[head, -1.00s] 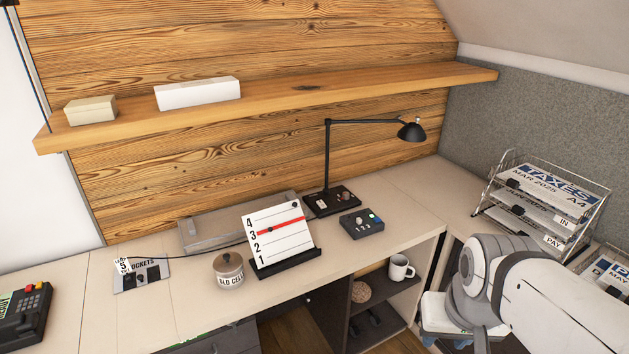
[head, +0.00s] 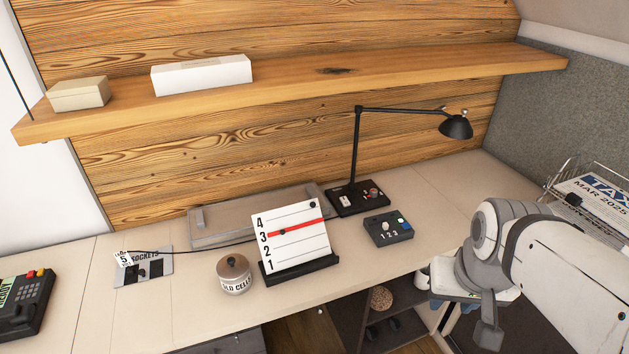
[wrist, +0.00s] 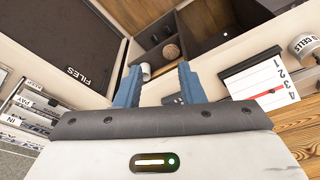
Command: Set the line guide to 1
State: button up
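The white board (head: 296,248) stands tilted in a black base on the desk, with rows numbered 4, 3, 2, 1 from top to bottom. The red line guide (head: 296,228) lies across it at row 3, slightly slanted in the picture. In the wrist view the board (wrist: 259,82) is at the right, turned around, with the red guide (wrist: 270,92) partly visible. My gripper (wrist: 158,70) is open and empty, its two blue fingers apart. It is away from the board, touching nothing I can see. The fingertips are not clearly seen in the head view.
A lidded jar (head: 234,275) stands close left of the board. A small control box (head: 388,229) and a black lamp (head: 356,160) stand to its right and behind. A grey tray (head: 240,222) lies behind it. A shelf (head: 310,88) overhangs.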

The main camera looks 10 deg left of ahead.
jog(key=w+a+n, duration=0.2)
jog(key=w+a, duration=0.5)
jog(key=w, duration=0.2)
jog(key=n+y+p, duration=0.2)
jog(key=n, duration=0.3)
send_near(283, 231)
jog(key=shift+t, duration=0.4)
jog(key=x, duration=0.5)
jog(key=p+x, duration=0.1)
jog(key=x, duration=0.1)
jog(key=shift+s+f, duration=0.15)
jog(key=shift+f, duration=0.3)
jog(key=shift+y, duration=0.3)
grip_shut()
